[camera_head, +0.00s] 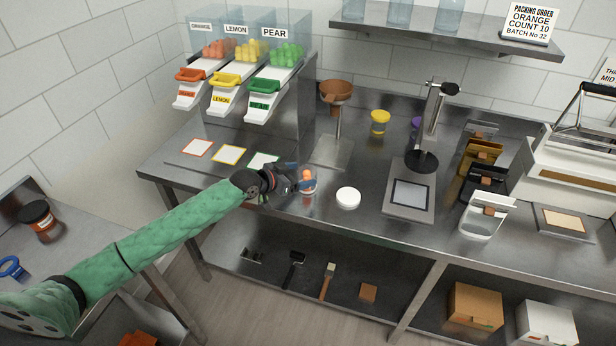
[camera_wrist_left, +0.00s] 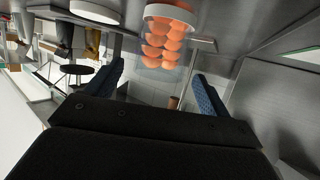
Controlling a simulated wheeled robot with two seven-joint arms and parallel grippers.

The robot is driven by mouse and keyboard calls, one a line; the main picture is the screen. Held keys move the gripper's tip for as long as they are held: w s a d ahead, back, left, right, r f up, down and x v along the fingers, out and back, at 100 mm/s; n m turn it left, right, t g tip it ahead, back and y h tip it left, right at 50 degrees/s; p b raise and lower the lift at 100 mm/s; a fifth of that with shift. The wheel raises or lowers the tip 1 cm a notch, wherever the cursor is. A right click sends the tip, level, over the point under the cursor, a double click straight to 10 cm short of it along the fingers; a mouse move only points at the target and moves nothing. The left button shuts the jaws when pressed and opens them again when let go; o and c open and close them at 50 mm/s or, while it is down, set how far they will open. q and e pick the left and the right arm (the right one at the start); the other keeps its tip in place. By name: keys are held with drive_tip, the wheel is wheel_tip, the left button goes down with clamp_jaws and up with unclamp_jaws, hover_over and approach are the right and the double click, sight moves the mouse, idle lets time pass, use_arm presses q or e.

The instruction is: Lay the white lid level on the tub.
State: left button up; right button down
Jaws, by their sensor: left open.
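The clear tub (camera_head: 309,187) with orange gummies in it stands on the steel table near its front edge. The white lid (camera_head: 348,198) lies flat on the table to the right of the tub, apart from it. My left gripper (camera_head: 300,180) is open, right beside the tub, partly hiding it. In the left wrist view the tub (camera_wrist_left: 163,48) appears upside down, ahead of and between the blue fingers of my left gripper (camera_wrist_left: 162,85); I cannot tell if they touch it. The lid (camera_wrist_left: 95,11) also shows there. My right gripper is out of view.
A scale (camera_head: 410,195) stands right of the lid. A brown funnel on a stand (camera_head: 337,92) and a yellow-lidded jar (camera_head: 380,122) are behind. Coloured cards (camera_head: 229,155) lie to the left, below the gummy dispensers (camera_head: 238,85). The table around the lid is clear.

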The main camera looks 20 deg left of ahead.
use_arm(q)
drive_tip(key=b+v, duration=0.1)
drive_tip(key=v, duration=0.4)
drive_tip(key=shift+s+f+b, duration=0.1)
drive_tip(key=shift+s+b, duration=0.05)
drive_tip(key=shift+b, duration=0.15)
drive_tip(key=shift+v, duration=0.85)
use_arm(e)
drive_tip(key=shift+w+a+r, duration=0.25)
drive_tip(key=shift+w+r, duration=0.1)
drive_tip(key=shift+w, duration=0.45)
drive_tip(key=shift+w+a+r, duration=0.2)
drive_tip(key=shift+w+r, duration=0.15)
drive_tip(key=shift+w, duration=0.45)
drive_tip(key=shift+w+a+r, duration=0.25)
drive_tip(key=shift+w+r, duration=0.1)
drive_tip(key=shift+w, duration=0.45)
